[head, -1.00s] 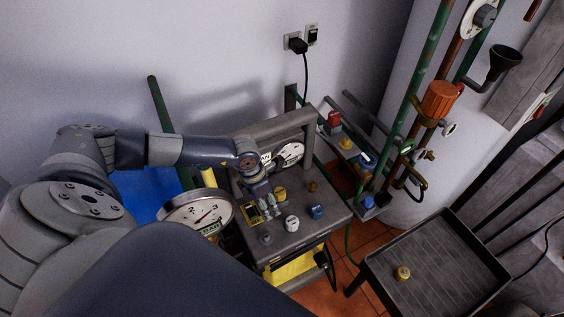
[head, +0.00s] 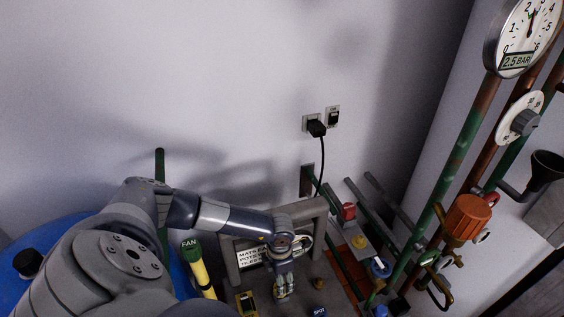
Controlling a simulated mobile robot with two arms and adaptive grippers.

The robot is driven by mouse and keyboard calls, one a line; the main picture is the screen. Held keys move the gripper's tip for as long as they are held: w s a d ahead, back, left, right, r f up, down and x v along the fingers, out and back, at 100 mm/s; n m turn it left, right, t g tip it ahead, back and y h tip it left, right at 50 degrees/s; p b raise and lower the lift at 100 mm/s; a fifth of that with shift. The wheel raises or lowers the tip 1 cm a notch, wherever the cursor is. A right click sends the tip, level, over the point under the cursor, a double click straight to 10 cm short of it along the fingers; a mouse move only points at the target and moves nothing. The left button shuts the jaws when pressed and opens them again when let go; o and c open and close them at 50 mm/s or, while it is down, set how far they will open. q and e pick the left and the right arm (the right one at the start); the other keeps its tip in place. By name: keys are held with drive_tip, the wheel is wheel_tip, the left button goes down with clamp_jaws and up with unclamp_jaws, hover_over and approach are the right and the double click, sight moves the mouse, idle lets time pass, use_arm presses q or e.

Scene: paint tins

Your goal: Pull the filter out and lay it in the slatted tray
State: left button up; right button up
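I cannot pick out the filter with certainty in the head view. The slatted tray is outside this view. My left gripper (head: 283,291) points down over the top of the control cart (head: 300,300), in front of its frame and beside a sign plate. Its fingers are small and close together, and I cannot tell whether they are open or hold anything. My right gripper is not in view.
Pipes with an orange fitting (head: 467,216), a dial (head: 520,116) and a pressure gauge (head: 522,36) stand at the right. A yellow tube marked FAN (head: 197,268) stands left of the cart. A plugged-in cord (head: 322,158) hangs on the wall.

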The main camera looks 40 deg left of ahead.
use_arm(q)
wheel_tip(320, 180, down, 5)
drive_tip(key=shift+d+r, duration=0.1)
drive_tip(key=shift+r, duration=0.05)
drive_tip(key=shift+f, duration=1.4)
drive_tip(key=shift+c, duration=1.1)
drive_tip(key=c, duration=1)
drive_tip(key=shift+o, duration=1.3)
drive_tip(key=c, duration=0.4)
drive_tip(key=shift+o, duration=0.2)
drive_tip(key=shift+r, duration=0.1)
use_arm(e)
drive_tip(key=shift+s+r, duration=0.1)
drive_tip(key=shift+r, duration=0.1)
